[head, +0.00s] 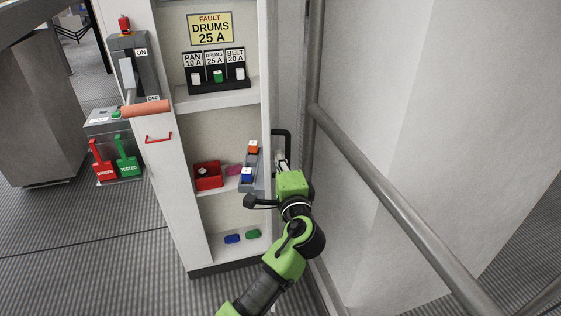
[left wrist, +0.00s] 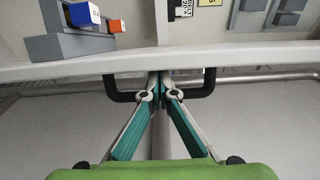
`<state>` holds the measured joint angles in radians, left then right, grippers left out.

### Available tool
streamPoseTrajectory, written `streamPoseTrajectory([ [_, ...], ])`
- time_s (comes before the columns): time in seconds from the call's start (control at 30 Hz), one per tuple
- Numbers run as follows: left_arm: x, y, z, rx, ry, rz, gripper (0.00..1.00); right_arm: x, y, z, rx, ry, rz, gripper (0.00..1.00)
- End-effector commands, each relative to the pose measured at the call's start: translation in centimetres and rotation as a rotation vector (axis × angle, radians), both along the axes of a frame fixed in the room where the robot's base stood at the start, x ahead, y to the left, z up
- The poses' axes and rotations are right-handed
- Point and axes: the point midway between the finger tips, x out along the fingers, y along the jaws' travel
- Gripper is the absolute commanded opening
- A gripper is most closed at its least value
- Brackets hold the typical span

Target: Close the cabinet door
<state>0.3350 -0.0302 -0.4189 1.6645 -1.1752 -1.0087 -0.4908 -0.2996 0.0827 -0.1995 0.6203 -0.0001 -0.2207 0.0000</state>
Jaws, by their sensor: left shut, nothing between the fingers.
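The cabinet (head: 186,180) stands open in the head view, with its shelves exposed. The cabinet door (head: 288,75) appears as a narrow, nearly edge-on light panel along the cabinet's right side. Its black handle (head: 288,139) also shows in the left wrist view (left wrist: 120,92). My left gripper (head: 282,166) is at the handle. In the left wrist view its fingertips (left wrist: 161,92) are together at the middle of the handle bar and cover part of it. I cannot tell whether they touch it. My right gripper is not in view.
A grey rail (head: 395,200) and a pale wall (head: 365,100) stand close on the right. Fuse blocks (head: 217,75), a red bin (head: 208,175) and small coloured parts sit on the shelves. A lever switch (head: 128,75) is mounted on the cabinet's left side. Floor is clear at lower left.

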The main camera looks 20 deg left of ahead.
Motion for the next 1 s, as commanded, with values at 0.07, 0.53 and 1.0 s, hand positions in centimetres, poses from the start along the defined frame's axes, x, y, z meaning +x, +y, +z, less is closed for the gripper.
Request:
streamPoseTrajectory([
  [0.07,0.0,0.0,0.0,0.000,0.000,0.000,0.00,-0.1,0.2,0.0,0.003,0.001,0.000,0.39],
  [0.53,-0.6,1.7,0.2,0.003,0.001,-0.045,0.00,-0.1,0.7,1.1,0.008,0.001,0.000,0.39],
  [1.0,-2.0,8.9,0.3,0.008,0.003,-0.253,0.00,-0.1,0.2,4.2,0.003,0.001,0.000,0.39],
])
